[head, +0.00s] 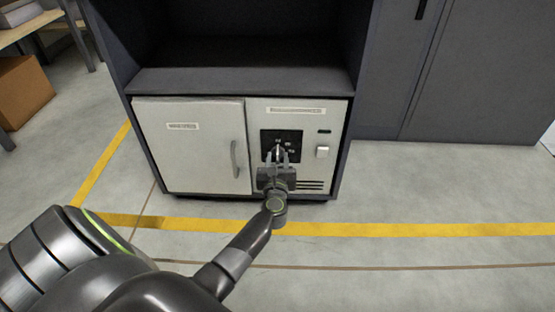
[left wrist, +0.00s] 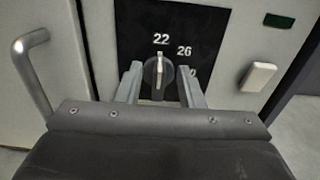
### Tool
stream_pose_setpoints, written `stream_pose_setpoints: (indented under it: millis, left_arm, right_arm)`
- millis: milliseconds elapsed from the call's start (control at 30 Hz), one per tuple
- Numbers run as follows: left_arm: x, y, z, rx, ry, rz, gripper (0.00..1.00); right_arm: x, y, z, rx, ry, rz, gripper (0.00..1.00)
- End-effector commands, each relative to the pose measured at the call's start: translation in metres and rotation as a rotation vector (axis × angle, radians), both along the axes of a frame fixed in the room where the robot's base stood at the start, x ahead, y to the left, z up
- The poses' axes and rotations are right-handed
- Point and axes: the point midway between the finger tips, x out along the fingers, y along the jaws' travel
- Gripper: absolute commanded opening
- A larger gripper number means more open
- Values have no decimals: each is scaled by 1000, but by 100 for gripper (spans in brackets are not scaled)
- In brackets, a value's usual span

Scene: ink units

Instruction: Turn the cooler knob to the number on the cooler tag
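The cooler knob (left wrist: 157,76) is a round dark dial with a pale raised grip, on a black square panel (head: 294,137) in the cooler's right half. In the left wrist view its grip points up, toward the number 22 (left wrist: 161,39). The number 26 (left wrist: 184,50) is at upper right, and another number below it is partly hidden. My left gripper (left wrist: 162,84) is open, one finger on each side of the knob with gaps showing. The cooler tag (head: 296,110) seems to be the pale label strip above the panel; its text is too small to read. My right gripper is not in view.
A white door (head: 190,145) with a curved handle (head: 235,160) stands left of the knob panel. A white switch (head: 322,152) and a dark green display (head: 324,131) are to the right. A dark shelf (head: 240,80) overhangs above. The floor in front is clear.

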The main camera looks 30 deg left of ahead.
Motion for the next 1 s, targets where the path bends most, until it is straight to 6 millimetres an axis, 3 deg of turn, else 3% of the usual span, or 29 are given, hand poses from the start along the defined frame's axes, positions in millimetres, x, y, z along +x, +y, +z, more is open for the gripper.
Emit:
stream_pose_setpoints:
  millis: [433, 700, 1000]
  left_arm:
    - [10, 7, 0, 1, 1, 1, 35]
    - [10, 7, 0, 1, 1, 1, 0]
    - [10, 6, 1, 14, 9, 1, 0]
  right_arm:
    - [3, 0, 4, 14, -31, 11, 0]
    - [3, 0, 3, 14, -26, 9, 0]
    - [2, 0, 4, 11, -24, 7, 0]
